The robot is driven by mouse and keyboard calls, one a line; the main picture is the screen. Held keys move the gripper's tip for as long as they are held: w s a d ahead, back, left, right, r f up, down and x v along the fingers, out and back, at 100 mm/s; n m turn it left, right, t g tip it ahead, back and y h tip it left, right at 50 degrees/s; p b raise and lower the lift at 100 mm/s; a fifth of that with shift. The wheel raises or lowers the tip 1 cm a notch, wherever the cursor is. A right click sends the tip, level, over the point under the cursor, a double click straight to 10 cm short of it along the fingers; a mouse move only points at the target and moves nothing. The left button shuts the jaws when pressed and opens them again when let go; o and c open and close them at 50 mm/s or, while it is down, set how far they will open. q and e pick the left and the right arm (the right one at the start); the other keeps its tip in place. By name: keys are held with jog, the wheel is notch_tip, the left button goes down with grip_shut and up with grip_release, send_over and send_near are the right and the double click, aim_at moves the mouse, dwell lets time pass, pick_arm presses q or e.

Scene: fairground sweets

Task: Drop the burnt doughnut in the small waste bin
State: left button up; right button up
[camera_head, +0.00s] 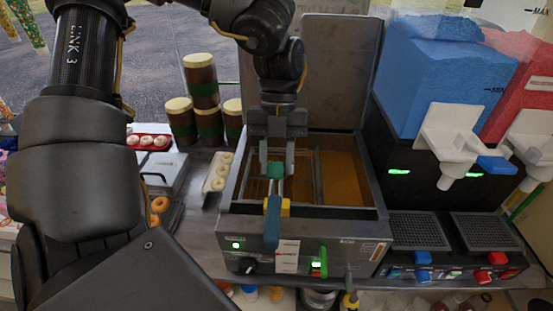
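My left gripper (277,160) points down over the fryer (300,230). Its two fingers stand on either side of a green block (275,170) near the fryer basket's blue handle (272,222). I cannot tell whether the fingers touch the block. No doughnut shows between them. Two golden-brown doughnuts (160,204) lie at the left, partly hidden by my arm. I cannot make out a burnt doughnut or the small waste bin. My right gripper is not in view.
The fryer's raised lid (338,70) stands behind the gripper. Pale rings lie on a narrow tray (209,186) left of the fryer. Stacked brown jars (202,82) stand behind it. A slush machine with a blue tank (425,75) stands at the right.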

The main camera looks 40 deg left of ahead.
pick_arm(q)
jog(key=shift+c, duration=0.5)
jog(key=shift+r+p, duration=1.4)
jog(key=shift+r, duration=1.2)
